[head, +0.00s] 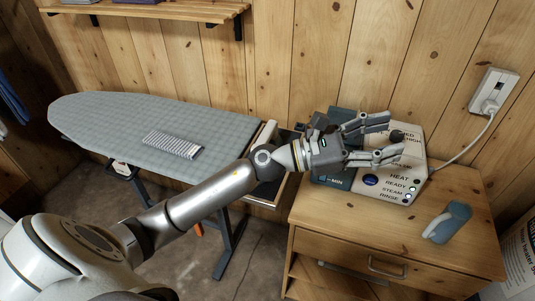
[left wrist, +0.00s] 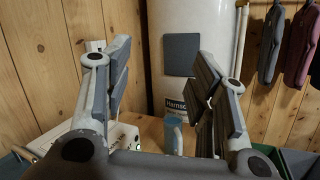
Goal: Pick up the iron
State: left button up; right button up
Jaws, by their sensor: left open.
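A small blue-grey object with a paler lower part, which looks like the iron (head: 455,218), stands on the right of the wooden cabinet top. It also shows in the left wrist view (left wrist: 173,134), low between my fingers and beyond them. My left gripper (head: 392,137) is open and empty. In the head view it overlaps the white and teal steam station, to the upper left of the iron and apart from it. Its two fingers are spread wide in the left wrist view (left wrist: 163,78). My right gripper is not in view.
The steam station (head: 408,178) with printed labels fills the cabinet's back left. The wooden cabinet (head: 345,245) has bare top in front. An ironing board (head: 95,115) with a folded striped cloth (head: 172,145) stands left. A cord runs to a wall socket (head: 494,92).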

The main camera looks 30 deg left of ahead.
pick_arm(q)
notch_tip(320, 180, down, 4)
jog(key=m+g+y, duration=0.2)
jog(key=m+g, duration=0.3)
jog(key=m, duration=0.4)
jog(key=m+g+y, duration=0.2)
jog(key=m+y, duration=0.8)
jog(key=y, duration=0.6)
send_near(267, 131)
jog(key=shift+w+d+r, duration=0.2)
jog(key=shift+w+d, duration=0.05)
jog(key=shift+d, duration=0.05)
jog(key=shift+a+f+g, duration=0.1)
jog(key=shift+a+g, duration=0.3)
jog(key=shift+m, duration=0.3)
jog(key=p+x, duration=0.1)
jog(key=x, duration=0.4)
jog(key=shift+w+f, duration=0.1)
jog(key=shift+w+f+p, duration=0.1)
jog(key=shift+f+p, duration=0.15)
jog(key=shift+p, duration=0.2)
jog(key=p+x, duration=0.1)
jog(key=x, duration=0.3)
jog(key=shift+w+f+p, duration=0.25)
jog(key=shift+f+p, duration=0.05)
jog(key=shift+p, duration=0.05)
grip_shut()
